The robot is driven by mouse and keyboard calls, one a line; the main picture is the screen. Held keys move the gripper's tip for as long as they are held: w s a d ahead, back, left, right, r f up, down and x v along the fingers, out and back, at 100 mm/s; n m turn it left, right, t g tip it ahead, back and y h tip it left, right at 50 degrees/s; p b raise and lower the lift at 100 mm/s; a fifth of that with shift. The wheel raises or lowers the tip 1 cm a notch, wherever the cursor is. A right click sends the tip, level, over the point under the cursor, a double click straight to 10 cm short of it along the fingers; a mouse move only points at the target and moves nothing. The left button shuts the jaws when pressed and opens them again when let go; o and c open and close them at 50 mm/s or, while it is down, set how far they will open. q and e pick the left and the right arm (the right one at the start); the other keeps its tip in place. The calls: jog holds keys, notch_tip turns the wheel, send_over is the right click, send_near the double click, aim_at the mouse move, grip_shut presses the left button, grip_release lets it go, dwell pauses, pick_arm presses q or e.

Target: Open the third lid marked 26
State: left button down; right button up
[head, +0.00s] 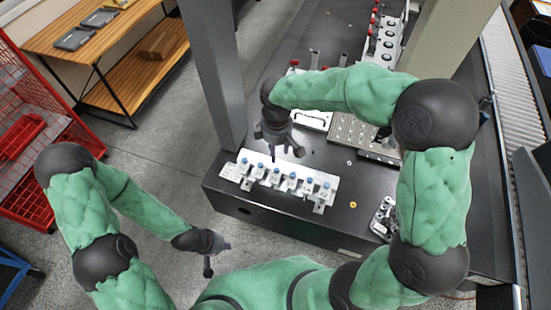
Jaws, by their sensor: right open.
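A white strip (234,171) lies along the near edge of the dark table and carries a row of several small pale blocks with blue tops (276,172). No marking 26 can be read at this size, and I cannot tell which part is the third lid. My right gripper (286,153) is open and points down just behind and above the left half of the row, with nothing seen between its fingers. It partly covers the strip's back edge. My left gripper (208,266) hangs low beside the table, over the floor; its fingers are too small to judge.
A grey post (213,70) rises left of the strip. A perforated plate (352,135) and a white frame (318,121) lie behind it. A small metal fixture (384,216) stands to the right. A wooden shelf (125,50) and red rack (25,200) stand left.

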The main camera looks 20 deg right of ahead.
aim_at(277, 169)
notch_tip(277, 169, down, 10)
jog(key=shift+f+b, duration=0.15)
jog(key=shift+b, duration=1.05)
jog(key=shift+s, duration=0.1)
grip_shut()
